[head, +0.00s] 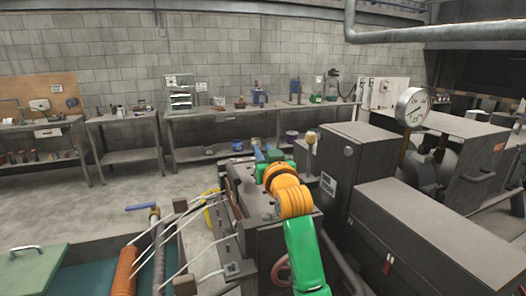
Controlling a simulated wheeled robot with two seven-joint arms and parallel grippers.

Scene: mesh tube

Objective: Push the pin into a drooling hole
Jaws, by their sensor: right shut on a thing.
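My right arm, green and orange, reaches in from the bottom centre. Its gripper (264,153) is at the far end, beside a grey machine, and is shut. The thing in its jaws is too small and too covered to make out; no pin shows clearly. An orange-brown ribbed tube (125,271) lies at the bottom left, with a dark tube beside it. Thin pale streaks (187,262) cross near the tubes; I cannot tell whether they are liquid or rods. No hole can be made out. My left gripper is not in view.
Grey machine cabinets (425,235) fill the right, with a round gauge (411,106) above. Workbenches (215,124) with small tools line the back wall. Open floor (125,190) lies between.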

